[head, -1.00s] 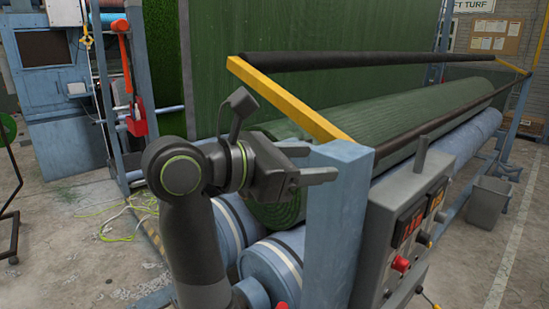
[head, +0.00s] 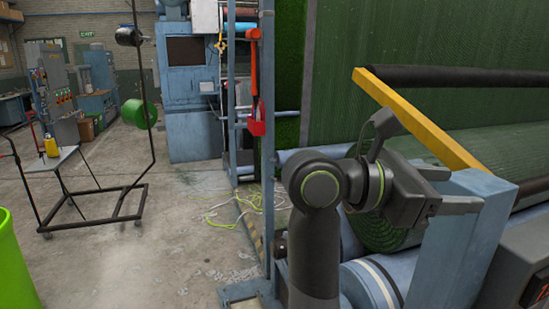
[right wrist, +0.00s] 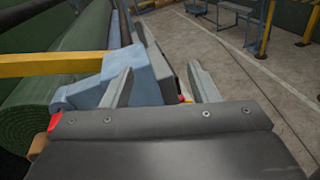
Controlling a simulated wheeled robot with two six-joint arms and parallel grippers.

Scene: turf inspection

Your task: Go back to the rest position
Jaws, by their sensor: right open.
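My right gripper (head: 462,190) is open and empty in the head view. Its fingers point right, close to the top of the blue machine post (head: 470,225). In the right wrist view the two fingers of my right gripper (right wrist: 160,85) stand apart with nothing between them, and the blue post (right wrist: 150,68) shows behind and beside the left finger. Whether a finger touches the post I cannot tell. My left gripper is in neither view.
A yellow bar (head: 420,118) and a green turf roll (head: 385,232) lie beside my right arm. Loose yellow-green cord (head: 232,205) lies on the floor. A black wheeled frame (head: 100,215) stands left, near a bright green bin (head: 12,265). The floor between is open.

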